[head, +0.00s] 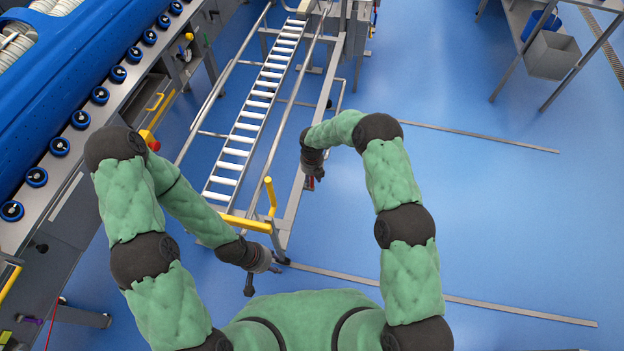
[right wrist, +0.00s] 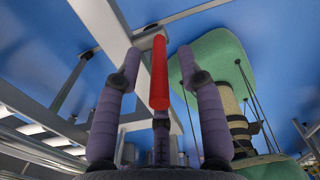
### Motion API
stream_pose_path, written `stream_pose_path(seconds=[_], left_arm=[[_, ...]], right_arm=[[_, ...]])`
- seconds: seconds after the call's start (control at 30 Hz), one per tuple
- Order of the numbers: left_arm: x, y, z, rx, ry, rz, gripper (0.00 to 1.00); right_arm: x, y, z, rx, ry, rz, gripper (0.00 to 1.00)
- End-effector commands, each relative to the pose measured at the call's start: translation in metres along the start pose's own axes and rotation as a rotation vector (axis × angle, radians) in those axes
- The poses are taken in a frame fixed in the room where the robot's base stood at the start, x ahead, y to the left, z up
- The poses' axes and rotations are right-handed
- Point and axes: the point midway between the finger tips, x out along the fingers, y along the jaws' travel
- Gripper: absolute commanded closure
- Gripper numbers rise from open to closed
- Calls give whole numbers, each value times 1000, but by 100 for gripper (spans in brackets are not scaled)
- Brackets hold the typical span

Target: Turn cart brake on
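The cart (head: 240,139) is a metal frame with a bed of white rollers, in the middle of the head view. A yellow handle (head: 247,223) is at its near end. A red brake lever (right wrist: 158,75) stands out in the right wrist view, beside a grey frame bar. My right gripper (head: 313,177) is at the cart's right side. In the right wrist view its fingers (right wrist: 158,54) are spread on both sides of the lever, with gaps between. My left gripper (head: 261,278) is below the yellow handle, apart from it; its finger opening is unclear.
A blue machine with a conveyor edge and blue wheels (head: 81,119) runs along the left. A metal table with a grey bin (head: 552,54) stands at the upper right. Flat strips (head: 480,135) lie on the blue floor, which is otherwise clear at right.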

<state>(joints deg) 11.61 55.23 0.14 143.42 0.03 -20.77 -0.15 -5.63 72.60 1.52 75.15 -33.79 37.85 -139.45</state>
Motion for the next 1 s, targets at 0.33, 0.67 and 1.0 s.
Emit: stream_pose_path(seconds=[0.33, 0.67, 1.0], left_arm=[[1, 0, 0, 0, 0, 0, 60], [2, 0, 0, 0, 0, 0, 60], [4, -2, 0, 0, 0, 0, 60]], right_arm=[[7, 0, 1, 1, -2, 1, 61], [7, 0, 0, 1, -1, 0, 100], [7, 0, -1, 0, -23, -5, 100]])
